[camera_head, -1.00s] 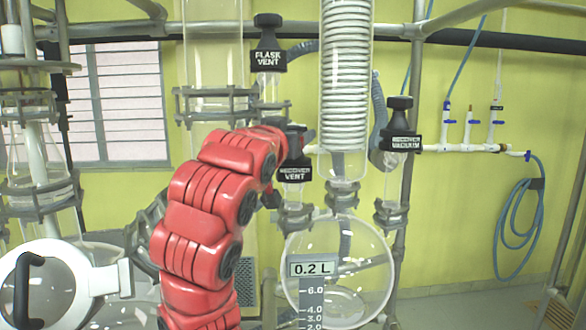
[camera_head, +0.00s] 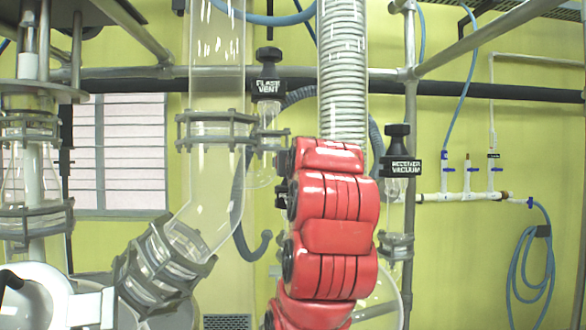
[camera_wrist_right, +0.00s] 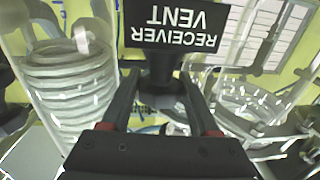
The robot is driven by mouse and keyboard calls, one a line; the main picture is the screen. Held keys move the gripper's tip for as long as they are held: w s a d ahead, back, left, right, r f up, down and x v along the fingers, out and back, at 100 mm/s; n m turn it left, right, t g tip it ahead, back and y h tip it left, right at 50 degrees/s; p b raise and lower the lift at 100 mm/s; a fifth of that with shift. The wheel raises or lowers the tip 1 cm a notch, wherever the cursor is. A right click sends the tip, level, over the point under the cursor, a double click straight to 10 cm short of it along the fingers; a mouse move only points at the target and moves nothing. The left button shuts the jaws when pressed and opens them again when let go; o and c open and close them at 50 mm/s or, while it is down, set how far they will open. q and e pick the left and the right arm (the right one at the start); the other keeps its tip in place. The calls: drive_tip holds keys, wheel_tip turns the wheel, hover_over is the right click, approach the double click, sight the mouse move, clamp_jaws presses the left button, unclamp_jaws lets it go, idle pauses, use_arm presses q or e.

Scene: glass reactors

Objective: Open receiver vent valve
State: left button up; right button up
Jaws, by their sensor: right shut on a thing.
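The receiver vent valve shows in the right wrist view as a black label plate (camera_wrist_right: 178,28) reading RECEIVER VENT, upside down, with a black knob (camera_wrist_right: 160,74) below it. My right gripper (camera_wrist_right: 159,88) has its two fingers on either side of the knob and is shut on it. In the head view my red right arm hides this valve, its label and the gripper's fingertips. The receiver flask (camera_head: 384,305) is mostly hidden behind the same arm. My left gripper is not in view.
The flask vent valve (camera_head: 268,86) stands up and left of my arm, and the receiver vacuum valve (camera_head: 400,166) is close on its right. A coiled glass condenser (camera_head: 343,75) rises just behind. A clamped glass elbow (camera_head: 205,200) is at left.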

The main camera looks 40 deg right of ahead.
drive_tip(key=shift+d+n+t+y+b, duration=0.1)
drive_tip(key=shift+n+t+y+b, duration=0.45)
drive_tip(key=shift+y, duration=0.25)
drive_tip(key=shift+n+y, duration=0.75)
drive_tip(key=shift+y, duration=0.35)
drive_tip(key=shift+n+t+y, duration=0.25)
drive_tip(key=shift+n+y, duration=0.25)
drive_tip(key=shift+y, duration=0.2)
drive_tip(key=shift+n+y, duration=0.9)
drive_tip(key=shift+y, duration=0.6)
drive_tip(key=shift+y, duration=0.3)
drive_tip(key=o, duration=1.1)
